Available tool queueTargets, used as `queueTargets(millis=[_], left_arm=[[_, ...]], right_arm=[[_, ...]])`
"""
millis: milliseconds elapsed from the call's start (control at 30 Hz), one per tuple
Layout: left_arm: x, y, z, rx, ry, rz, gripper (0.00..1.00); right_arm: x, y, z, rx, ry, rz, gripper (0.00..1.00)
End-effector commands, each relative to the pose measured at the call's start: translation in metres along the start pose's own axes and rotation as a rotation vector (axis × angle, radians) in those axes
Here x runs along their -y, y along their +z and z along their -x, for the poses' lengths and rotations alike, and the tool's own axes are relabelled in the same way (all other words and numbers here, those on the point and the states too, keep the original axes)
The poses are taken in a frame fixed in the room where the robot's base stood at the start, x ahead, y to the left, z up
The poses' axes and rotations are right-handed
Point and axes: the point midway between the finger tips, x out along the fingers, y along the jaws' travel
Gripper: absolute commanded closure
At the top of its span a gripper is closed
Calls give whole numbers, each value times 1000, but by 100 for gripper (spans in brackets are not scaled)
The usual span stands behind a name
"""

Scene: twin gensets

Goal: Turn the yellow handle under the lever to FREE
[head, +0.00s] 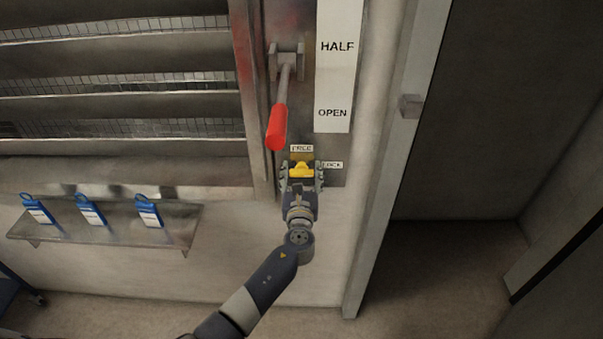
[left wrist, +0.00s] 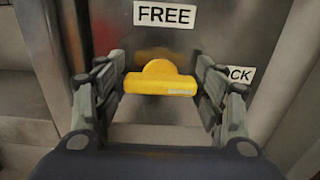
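The yellow handle (head: 301,169) is low on the metal panel, below the red-gripped lever (head: 277,127). In the left wrist view the yellow handle (left wrist: 160,80) lies crosswise, level, with a rounded hub in its middle. The FREE label (head: 301,148) is above it, and the LOCK label (head: 333,164) is to its right, partly hidden by a finger in the wrist view. My left gripper (head: 302,174) is open, with its fingers (left wrist: 160,78) on either side of the handle, close to its two ends. I cannot tell whether they touch it. My right gripper is not in view.
The lever hangs down beside a white strip (head: 333,75) marked HALF and OPEN. Louvres (head: 120,110) fill the upper left. A small shelf (head: 110,228) with several blue tags (head: 90,210) is at lower left. A doorway opening is at right.

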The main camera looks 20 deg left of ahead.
Motion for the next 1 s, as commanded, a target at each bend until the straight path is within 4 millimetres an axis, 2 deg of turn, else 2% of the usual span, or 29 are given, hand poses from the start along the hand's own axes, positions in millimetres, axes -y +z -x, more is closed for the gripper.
queueTargets(millis=[33, 100, 567, 1000], left_arm=[[0, 0, 0, 0, 0, 0, 57], [0, 0, 0, 0, 0, 0, 68], [0, -2, 0, 0, 0, 74, 68], [0, -4, 0, 0, 0, 435, 68]], right_arm=[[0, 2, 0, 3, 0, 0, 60], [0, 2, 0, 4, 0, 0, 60], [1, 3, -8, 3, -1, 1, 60], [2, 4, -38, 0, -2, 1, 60]])
